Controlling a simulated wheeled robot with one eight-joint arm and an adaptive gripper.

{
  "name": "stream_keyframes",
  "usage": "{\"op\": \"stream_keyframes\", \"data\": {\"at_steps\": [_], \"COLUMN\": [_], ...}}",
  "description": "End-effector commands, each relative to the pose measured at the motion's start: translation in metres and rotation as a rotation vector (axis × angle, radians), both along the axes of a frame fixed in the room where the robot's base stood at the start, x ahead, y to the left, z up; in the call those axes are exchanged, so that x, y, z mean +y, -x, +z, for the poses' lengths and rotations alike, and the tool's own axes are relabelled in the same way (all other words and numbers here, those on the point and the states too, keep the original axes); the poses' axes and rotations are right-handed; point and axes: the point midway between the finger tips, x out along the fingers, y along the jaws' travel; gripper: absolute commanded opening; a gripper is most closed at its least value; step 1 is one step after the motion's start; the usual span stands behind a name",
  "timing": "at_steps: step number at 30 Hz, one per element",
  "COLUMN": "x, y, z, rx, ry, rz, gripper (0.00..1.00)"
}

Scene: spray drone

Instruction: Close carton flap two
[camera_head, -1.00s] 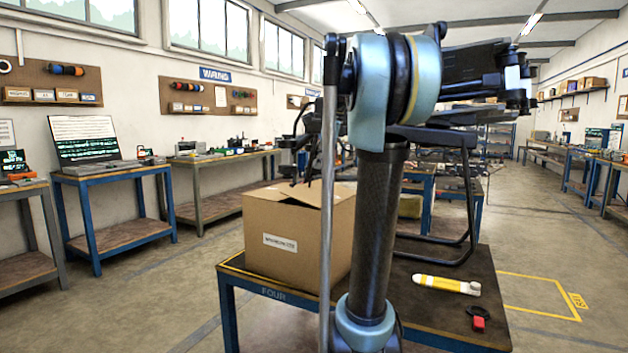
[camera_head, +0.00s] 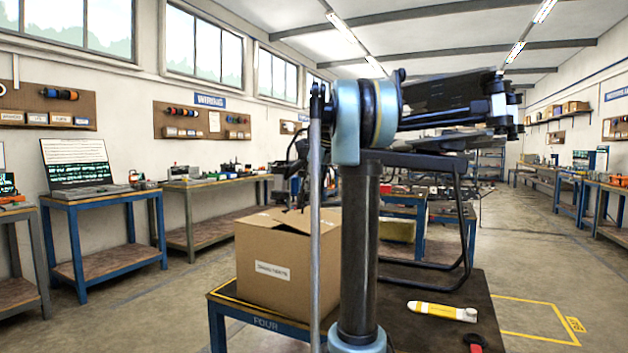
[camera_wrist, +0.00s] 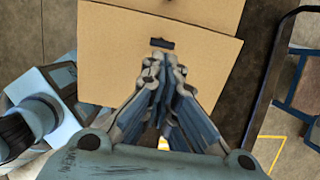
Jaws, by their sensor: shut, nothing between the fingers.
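The brown carton (camera_head: 275,268) stands on the dark table at the lower middle of the head view, its label facing front. Its top flaps (camera_head: 283,219) look nearly flat, with a slightly raised, uneven edge near my arm. In the wrist view, a broad carton flap (camera_wrist: 120,62) lies under my gripper (camera_wrist: 158,62), with a seam running across its top and a small dark mark just beyond my fingertips. The fingers are together and empty, over the flap; I cannot tell whether they touch it. My arm hides the carton's right part in the head view. Which flap is flap two is unclear.
The table (camera_head: 465,297) also holds a yellow and white bottle (camera_head: 441,311) and a red item (camera_head: 475,347) at the right. A dark tubular frame (camera_head: 468,250) stands behind my arm. Benches line the left wall. Open floor (camera_head: 545,250) lies at the right.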

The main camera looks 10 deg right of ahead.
Motion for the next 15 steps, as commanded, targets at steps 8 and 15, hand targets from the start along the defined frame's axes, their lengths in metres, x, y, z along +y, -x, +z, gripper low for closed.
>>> {"op": "stream_keyframes", "data": {"at_steps": [8, 15], "x": [0.010, 0.016], "y": [-0.009, -0.013], "z": [-0.045, -0.066], "rx": [0.000, 0.000], "ry": [0.000, 0.000], "rz": [0.001, 0.001], "gripper": [0.00, 0.00]}}
